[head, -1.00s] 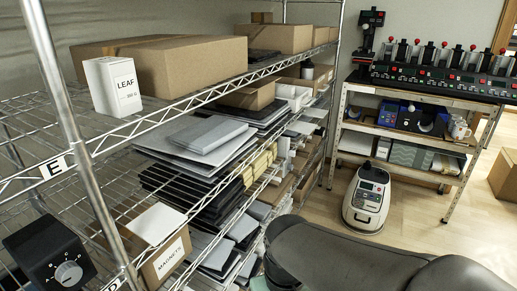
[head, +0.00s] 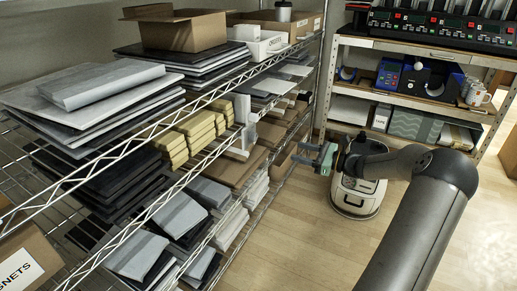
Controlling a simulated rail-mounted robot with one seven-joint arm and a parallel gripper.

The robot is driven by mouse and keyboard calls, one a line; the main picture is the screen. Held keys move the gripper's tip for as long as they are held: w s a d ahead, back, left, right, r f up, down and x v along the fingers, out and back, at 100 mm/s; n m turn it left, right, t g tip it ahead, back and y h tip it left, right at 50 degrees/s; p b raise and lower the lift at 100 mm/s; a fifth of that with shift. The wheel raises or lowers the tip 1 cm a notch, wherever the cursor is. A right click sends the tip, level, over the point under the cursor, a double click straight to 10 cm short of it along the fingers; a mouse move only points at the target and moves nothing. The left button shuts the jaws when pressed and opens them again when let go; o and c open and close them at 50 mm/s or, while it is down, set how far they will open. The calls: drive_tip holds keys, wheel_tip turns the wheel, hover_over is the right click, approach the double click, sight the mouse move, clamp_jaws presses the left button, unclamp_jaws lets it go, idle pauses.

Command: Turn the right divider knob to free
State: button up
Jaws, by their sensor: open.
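No knob that I can identify as the right divider knob shows in the head view. My gripper (head: 314,155), with pale green fingers, is open and empty at the end of my dark arm. It appears in front of the right end of the wire shelving, with the white floor machine (head: 352,197) close behind it in the picture. The fingers are small here, and I cannot tell how far they are from the shelf edge.
The wire shelving holds grey sheets (head: 95,90), yellow stacks (head: 205,130) and an open cardboard box (head: 178,30). A rack at the right bears mug presses (head: 440,30), a blue device (head: 388,76) and a mug (head: 477,95). Wooden floor (head: 290,240) is clear between them.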

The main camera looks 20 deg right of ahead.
sight(256, 138)
drive_tip(key=shift+m, duration=0.3)
drive_tip(key=x, duration=0.5)
drive_tip(key=b+x, duration=0.1)
drive_tip(key=x, duration=0.5)
drive_tip(key=w+d+b+x, duration=0.1)
drive_tip(key=x, duration=0.4)
drive_tip(key=shift+w+a+r, duration=0.15)
drive_tip(key=shift+w, duration=0.05)
drive_tip(key=c, duration=1)
